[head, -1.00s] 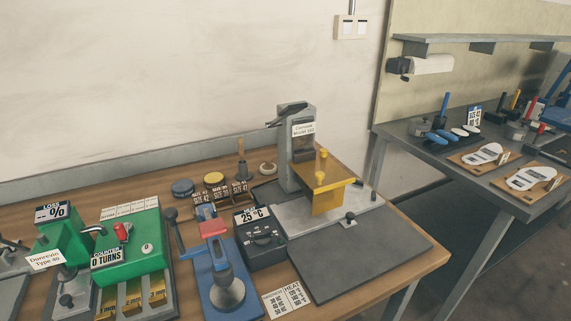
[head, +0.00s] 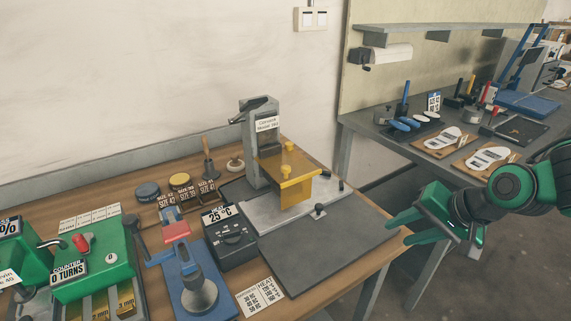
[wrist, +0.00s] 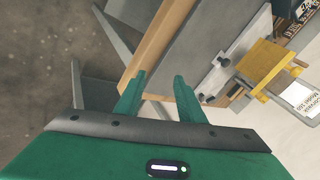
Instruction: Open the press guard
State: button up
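The press (head: 262,122) is a grey upright column with a label, standing at the right end of the wooden bench. Its guard (head: 297,186) is a yellow-orange translucent cover with yellow knobs, low at the front of the column over a light metal plate. The guard also shows in the wrist view (wrist: 264,62), at the upper right. My green gripper (head: 404,229) is off the bench's right edge, to the right of the guard and apart from it. Its two fingers (wrist: 158,97) stand apart with nothing between them.
A dark mat (head: 318,247) lies in front of the press. A grey box reading 25 °C (head: 231,243) and a blue hand press (head: 197,285) stand to the left. A second grey table (head: 385,140) with several tools stands at the right, with a floor gap between.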

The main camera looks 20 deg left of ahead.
aim_at(273, 172)
jog(key=a+m+y, duration=0.1)
jog(key=a, duration=0.2)
jog(key=a+m+y, duration=0.1)
jog(key=a, duration=0.2)
jog(key=a+m+y, duration=0.1)
jog(key=a, duration=0.2)
jog(key=shift+a+f+g+y, duration=0.15)
jog(key=shift+f+g+y, duration=0.15)
jog(key=shift+f, duration=0.05)
jog(key=a+m+y, duration=0.1)
jog(key=a, duration=0.1)
jog(key=a+r+m+y, duration=0.1)
jog(key=a+m, duration=0.1)
jog(key=a+r+m+y, duration=0.1)
jog(key=a, duration=0.2)
jog(key=shift+s+a, duration=0.1)
jog(key=shift+s, duration=0.2)
jog(key=w+a+r+m+t+y, duration=0.2)
jog(key=a+r+m+y, duration=0.4)
jog(key=m, duration=0.5)
jog(key=shift+h, duration=0.3)
jog(key=x, duration=1)
jog(key=shift+w+a+r, duration=0.25)
jog(key=shift+r, duration=0.1)
